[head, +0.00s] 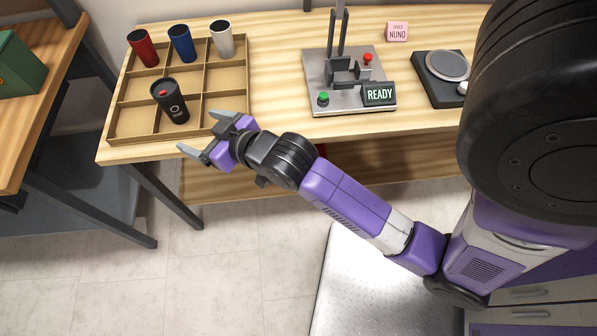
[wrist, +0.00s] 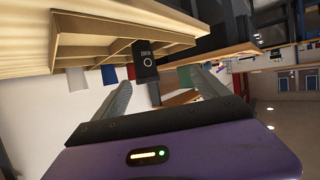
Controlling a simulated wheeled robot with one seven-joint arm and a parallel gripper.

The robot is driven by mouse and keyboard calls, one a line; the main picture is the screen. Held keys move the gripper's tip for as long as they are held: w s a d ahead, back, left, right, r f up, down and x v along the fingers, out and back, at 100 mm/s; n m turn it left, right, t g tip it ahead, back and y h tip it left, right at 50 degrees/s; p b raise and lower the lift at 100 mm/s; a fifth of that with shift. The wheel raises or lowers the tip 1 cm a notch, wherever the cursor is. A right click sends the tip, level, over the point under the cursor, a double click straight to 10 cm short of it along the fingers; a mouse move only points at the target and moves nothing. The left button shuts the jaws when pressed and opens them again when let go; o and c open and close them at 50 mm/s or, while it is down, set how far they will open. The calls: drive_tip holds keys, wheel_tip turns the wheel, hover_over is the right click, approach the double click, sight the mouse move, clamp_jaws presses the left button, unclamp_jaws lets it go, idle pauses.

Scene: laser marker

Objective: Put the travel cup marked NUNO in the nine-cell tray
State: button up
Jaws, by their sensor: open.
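The nine-cell tray (head: 129,120) is a tan wooden grid on the left of the bench; it also shows in the wrist view (wrist: 100,32). A black travel cup (head: 172,104) with a light ring mark and a red bit on its lid stands upright in what looks like the front middle cell. In the wrist view the black cup (wrist: 146,66) shows ring and small lettering, too small to read surely. My gripper (head: 202,133) is open and empty just off the tray's front edge, apart from the cup. In the wrist view its fingers (wrist: 160,92) spread below the cup.
Red (head: 143,47), blue (head: 182,44) and white (head: 222,38) cups fill the tray's back row. A marker machine (head: 322,75) with a READY display (head: 379,94) stands right of the tray. A pink NUNO card (head: 397,31) and a dark round-plate device (head: 441,72) are farther right.

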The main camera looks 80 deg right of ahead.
drive_tip(key=s+a+f+n+t+y, duration=0.1)
drive_tip(key=s+a+f+n+y, duration=0.15)
drive_tip(key=s+a, duration=0.8)
drive_tip(key=s+a+r+y, duration=0.1)
drive_tip(key=s+a+r, duration=0.1)
drive_tip(key=s, duration=0.5)
drive_tip(key=s+a+r+n+y, duration=0.1)
drive_tip(key=s+a+r, duration=0.1)
drive_tip(key=s, duration=0.5)
drive_tip(key=shift+s+r+t, duration=0.3)
drive_tip(key=shift+r+t, duration=0.1)
drive_tip(key=shift+r, duration=0.5)
drive_tip(key=shift+a, duration=0.1)
